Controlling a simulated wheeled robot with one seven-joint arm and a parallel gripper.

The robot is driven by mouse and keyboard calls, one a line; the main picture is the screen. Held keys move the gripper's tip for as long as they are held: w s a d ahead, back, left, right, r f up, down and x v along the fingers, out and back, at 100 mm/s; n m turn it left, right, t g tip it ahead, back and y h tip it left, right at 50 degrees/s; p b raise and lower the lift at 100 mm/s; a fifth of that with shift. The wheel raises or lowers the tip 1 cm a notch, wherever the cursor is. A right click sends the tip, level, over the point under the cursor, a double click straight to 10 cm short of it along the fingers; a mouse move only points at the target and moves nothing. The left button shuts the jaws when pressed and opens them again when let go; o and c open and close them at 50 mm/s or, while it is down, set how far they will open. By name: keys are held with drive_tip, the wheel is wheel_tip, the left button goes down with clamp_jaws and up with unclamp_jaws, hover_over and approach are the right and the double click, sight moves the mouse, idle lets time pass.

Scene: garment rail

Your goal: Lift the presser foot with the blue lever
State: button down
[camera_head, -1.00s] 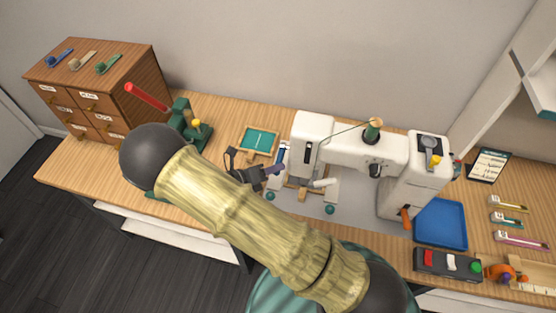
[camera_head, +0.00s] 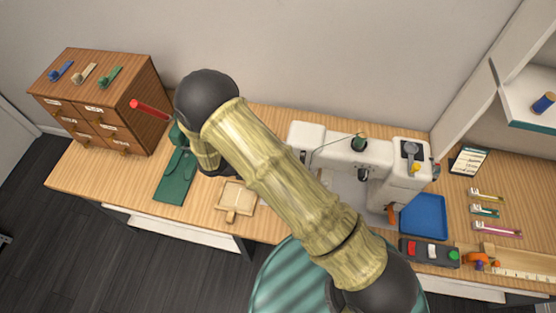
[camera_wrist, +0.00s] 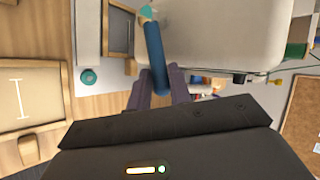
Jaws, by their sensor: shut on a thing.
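The white sewing machine (camera_head: 375,160) stands on the bench, its left part partly covered by my arm in the head view. In the wrist view its white body (camera_wrist: 222,40) fills the top. The blue lever (camera_wrist: 152,50) reaches down from the machine's left edge, with a teal tip at its upper end. My gripper (camera_wrist: 158,88) is shut on the lower end of the blue lever, between its two dark purple fingers. In the head view my gripper is hidden behind my arm. I cannot make out the presser foot in either view.
A red-handled green press (camera_head: 150,108) stands beside the drawer cabinet (camera_head: 100,105). A blue tray (camera_head: 424,218) and a button box (camera_head: 428,252) lie at the right.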

drive_tip(key=shift+w+r, duration=0.15)
drive_tip(key=shift+r, duration=0.05)
idle(0.4)
drive_tip(key=c, duration=1.3)
unclamp_jaws()
drive_tip(key=shift+d+f, duration=0.1)
drive_tip(key=shift+f, duration=0.05)
